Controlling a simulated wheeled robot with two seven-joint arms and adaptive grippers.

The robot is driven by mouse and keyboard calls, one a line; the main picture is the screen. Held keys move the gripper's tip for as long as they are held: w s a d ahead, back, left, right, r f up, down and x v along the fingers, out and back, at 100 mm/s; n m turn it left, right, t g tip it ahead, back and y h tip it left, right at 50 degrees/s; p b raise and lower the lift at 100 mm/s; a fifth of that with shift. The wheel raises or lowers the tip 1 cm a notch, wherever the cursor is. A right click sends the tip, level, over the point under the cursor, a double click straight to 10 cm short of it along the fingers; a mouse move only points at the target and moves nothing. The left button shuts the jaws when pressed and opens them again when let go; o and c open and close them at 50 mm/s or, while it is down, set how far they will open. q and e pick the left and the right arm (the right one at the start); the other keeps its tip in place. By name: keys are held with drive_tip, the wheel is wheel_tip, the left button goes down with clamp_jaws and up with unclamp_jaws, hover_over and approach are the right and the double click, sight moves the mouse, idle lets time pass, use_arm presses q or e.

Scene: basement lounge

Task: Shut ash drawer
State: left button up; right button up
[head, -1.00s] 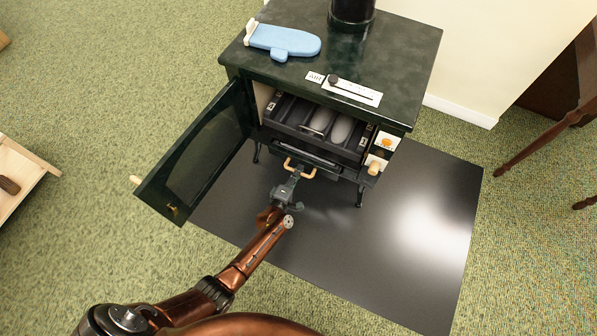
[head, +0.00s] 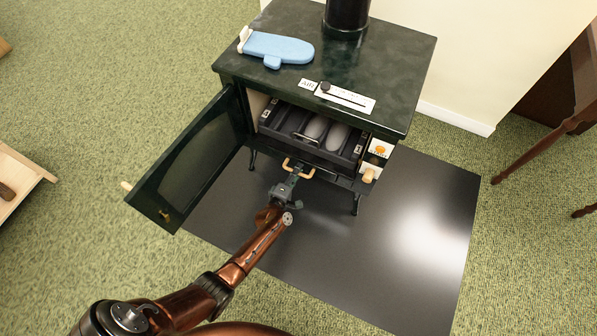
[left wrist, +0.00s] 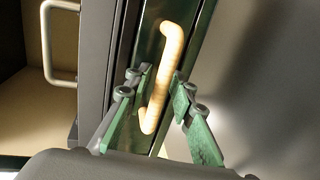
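The ash drawer (head: 318,174) is a dark, low drawer at the bottom of the stove's front, below the open firebox. It has a pale wooden bar handle (left wrist: 165,75), which also shows in the head view (head: 309,174). From above I cannot tell exactly how far the drawer stands out. My left gripper (head: 290,180) is at the handle. In the left wrist view its green-padded fingers (left wrist: 163,112) stand apart, one on each side of the handle, with gaps visible. My right gripper is not in view.
The dark green stove (head: 400,75) has its glass door (head: 195,165) swung open to the left of my arm. A dark tray with a metal loop handle (left wrist: 62,45) sits in the firebox above. A blue mitt (head: 278,48) lies on top. A black floor plate (head: 300,245) is clear.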

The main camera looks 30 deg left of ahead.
use_arm(q)
drive_tip(key=shift+o, duration=0.7)
drive_tip(key=shift+s, duration=0.55)
drive_tip(key=v, duration=1.1)
drive_tip(key=shift+r, duration=0.1)
